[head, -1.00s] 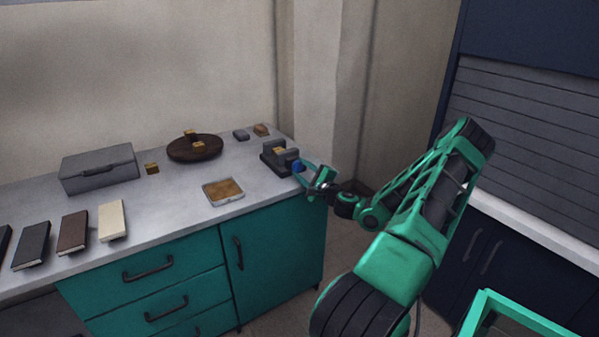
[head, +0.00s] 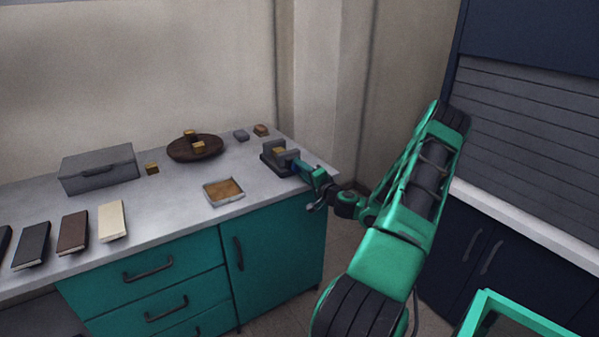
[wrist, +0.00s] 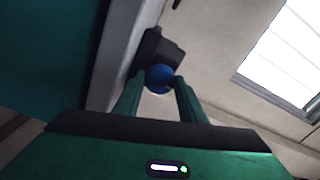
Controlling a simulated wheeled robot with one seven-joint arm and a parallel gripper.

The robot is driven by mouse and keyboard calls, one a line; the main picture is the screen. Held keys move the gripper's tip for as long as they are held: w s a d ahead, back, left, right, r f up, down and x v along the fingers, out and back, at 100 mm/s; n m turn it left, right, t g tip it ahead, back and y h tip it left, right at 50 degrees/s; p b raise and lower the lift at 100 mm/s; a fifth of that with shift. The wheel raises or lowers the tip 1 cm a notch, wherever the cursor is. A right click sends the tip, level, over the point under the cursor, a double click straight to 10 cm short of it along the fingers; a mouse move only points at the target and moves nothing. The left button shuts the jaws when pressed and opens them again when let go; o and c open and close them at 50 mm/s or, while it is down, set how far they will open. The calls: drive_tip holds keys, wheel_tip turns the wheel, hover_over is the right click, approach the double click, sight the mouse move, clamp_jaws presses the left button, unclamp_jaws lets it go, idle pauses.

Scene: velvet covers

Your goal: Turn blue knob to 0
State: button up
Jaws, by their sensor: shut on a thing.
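The blue knob (wrist: 159,77) is on the side of a dark grey device (wrist: 158,48) in the wrist view. My gripper (wrist: 160,88) is shut on the blue knob, one finger at each side. In the head view my gripper (head: 303,170) covers most of the knob. Any marks or numbers around the knob cannot be made out.
A tray with an orange-brown surface (head: 223,191) lies left of the device. A dark round plate (head: 195,148) with small blocks, a grey case (head: 98,168) and several books stand farther left.

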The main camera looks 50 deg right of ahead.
drive_tip(key=shift+a+f+n, duration=0.2)
drive_tip(key=shift+f+n, duration=0.05)
drive_tip(key=shift+n, duration=0.35)
drive_tip(key=o, duration=1.1)
drive_tip(key=shift+c, duration=0.2)
drive_tip(key=shift+d+r, duration=0.1)
drive_tip(key=v, duration=1)
drive_tip(key=shift+s, duration=0.35)
